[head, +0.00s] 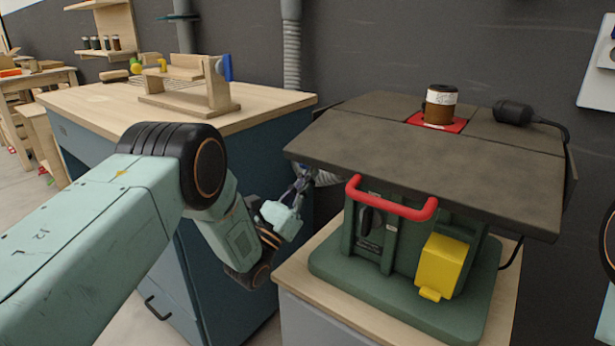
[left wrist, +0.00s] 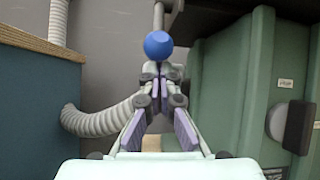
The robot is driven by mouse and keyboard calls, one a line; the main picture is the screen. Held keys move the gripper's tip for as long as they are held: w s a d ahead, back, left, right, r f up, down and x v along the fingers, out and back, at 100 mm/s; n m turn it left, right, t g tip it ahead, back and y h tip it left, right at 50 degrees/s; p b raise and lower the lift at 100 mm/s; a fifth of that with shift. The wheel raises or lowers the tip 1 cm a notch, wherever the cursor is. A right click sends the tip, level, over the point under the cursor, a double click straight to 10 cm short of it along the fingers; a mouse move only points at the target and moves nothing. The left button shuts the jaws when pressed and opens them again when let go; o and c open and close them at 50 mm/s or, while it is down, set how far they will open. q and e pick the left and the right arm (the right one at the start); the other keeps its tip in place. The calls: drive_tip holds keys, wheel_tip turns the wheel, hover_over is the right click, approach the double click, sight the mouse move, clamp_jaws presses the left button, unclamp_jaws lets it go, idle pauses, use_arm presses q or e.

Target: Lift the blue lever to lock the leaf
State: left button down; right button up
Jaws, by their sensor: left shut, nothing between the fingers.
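The blue lever shows in the left wrist view as a round blue knob (left wrist: 158,46) on a thin grey rod. My left gripper (left wrist: 158,76) is shut and empty, its fingertips just below the knob in that view; I cannot tell whether they touch it. In the head view my left gripper (head: 303,184) is at the left side of the green machine, below the leaf's left end, and the knob is not clear there. The dark leaf (head: 430,165) forms the front of the machine's top, with a red handle (head: 390,203) below its front edge. My right gripper is out of view.
The green machine (head: 400,285) stands on a wooden-topped cabinet and has a yellow box (head: 442,264) on its front. A blue workbench (head: 240,240) is close on the left. A grey ribbed hose (left wrist: 100,120) runs through the gap between them.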

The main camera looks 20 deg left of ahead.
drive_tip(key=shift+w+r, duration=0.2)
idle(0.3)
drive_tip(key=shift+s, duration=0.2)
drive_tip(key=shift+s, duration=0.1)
